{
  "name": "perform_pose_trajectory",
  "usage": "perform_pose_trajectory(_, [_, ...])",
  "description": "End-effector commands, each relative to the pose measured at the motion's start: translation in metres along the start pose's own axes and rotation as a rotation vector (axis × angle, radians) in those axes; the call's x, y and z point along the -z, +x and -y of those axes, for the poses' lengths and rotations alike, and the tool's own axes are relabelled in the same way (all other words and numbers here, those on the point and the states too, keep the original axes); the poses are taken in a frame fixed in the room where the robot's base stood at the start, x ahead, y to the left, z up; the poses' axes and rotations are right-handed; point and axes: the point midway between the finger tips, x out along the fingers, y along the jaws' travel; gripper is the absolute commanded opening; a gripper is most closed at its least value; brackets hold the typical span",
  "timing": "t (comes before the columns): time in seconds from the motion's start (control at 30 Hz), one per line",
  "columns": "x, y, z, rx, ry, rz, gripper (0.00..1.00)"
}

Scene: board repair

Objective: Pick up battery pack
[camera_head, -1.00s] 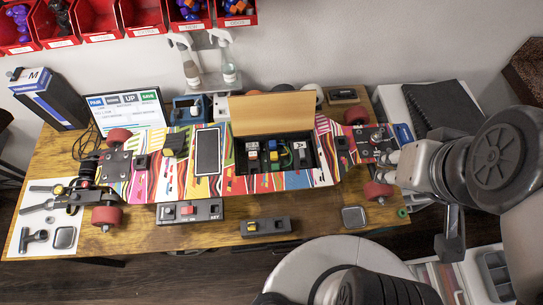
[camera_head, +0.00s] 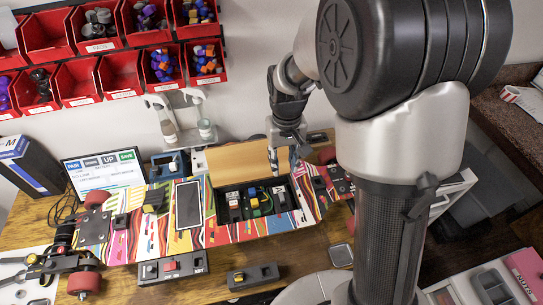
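The electric skateboard with a colourful striped deck (camera_head: 225,235) lies across the wooden table. Its wooden lid (camera_head: 238,164) stands open behind a black compartment (camera_head: 222,204). Inside are several small blocks, among them a block with a white top (camera_head: 232,198) and a yellow and blue block (camera_head: 254,203). I cannot tell which of these is the battery pack. My gripper (camera_head: 284,165) points down at the back right of the compartment, beside the lid's right end. Its fingers look apart with nothing between them. The gripper hides part of the compartment's back right corner.
Red bins (camera_head: 100,75) hang on the wall. Spray bottles (camera_head: 163,118) and a monitor (camera_head: 105,175) stand behind the board. A black switch box (camera_head: 253,276) lies in front.

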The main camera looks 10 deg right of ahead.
Motion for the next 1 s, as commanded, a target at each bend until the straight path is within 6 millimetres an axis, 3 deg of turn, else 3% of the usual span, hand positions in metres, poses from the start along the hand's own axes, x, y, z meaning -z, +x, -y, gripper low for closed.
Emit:
perform_pose_trajectory(0.53, [0.000,0.108,0.000,0.000,0.000,0.008,0.32])
perform_pose_trajectory(1.0, [0.000,0.148,-0.001,0.000,0.000,0.007,0.32])
